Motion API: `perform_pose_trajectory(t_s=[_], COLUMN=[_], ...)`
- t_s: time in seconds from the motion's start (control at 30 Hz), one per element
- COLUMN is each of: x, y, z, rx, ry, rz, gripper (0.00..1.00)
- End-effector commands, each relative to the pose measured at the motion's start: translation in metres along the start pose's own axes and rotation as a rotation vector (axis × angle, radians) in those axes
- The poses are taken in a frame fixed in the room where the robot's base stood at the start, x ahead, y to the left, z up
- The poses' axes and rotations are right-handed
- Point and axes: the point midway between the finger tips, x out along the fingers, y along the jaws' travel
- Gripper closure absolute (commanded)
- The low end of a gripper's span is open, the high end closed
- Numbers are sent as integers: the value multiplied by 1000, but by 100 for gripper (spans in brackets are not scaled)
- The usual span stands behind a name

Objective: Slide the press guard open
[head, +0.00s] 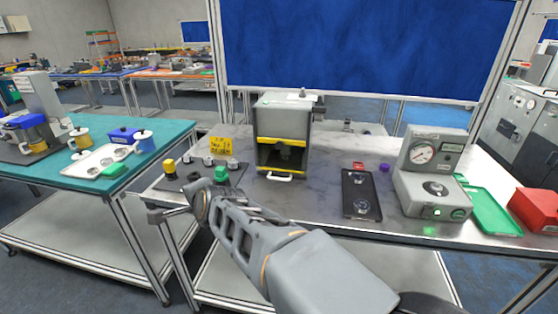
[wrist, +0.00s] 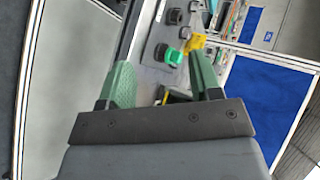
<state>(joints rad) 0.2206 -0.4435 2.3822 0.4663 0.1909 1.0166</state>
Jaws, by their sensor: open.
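The press (head: 284,106) is a grey box standing at the back of the grey workbench in the head view. Its dark front opening has a yellow bar across the middle and a yellow strip along the bottom. I take the yellow-edged front as the press guard (head: 286,142); a white handle (head: 279,178) sticks out below it.
A dark mat with a green button (head: 221,174) and several knobs lies left of the press, before a yellow sign (head: 221,146). A black tray (head: 361,193) and a gauge unit (head: 434,175) stand to the right. Bare bench lies in front of the handle.

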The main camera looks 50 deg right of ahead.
Motion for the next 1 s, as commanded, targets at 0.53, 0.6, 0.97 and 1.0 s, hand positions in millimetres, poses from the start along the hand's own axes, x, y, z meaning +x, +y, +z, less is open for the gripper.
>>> perform_pose_trajectory(t_s=[0.53, 0.6, 0.97, 1.0], x=[0, -3, 22, 27], y=[9, 11, -3, -6], z=[-204, -212, -260, -266], rx=[1611, 1660, 1699, 1699], ry=[331, 330, 331, 330], rz=[-1009, -1064, -1109, -1107], gripper=[42, 42, 42, 42])
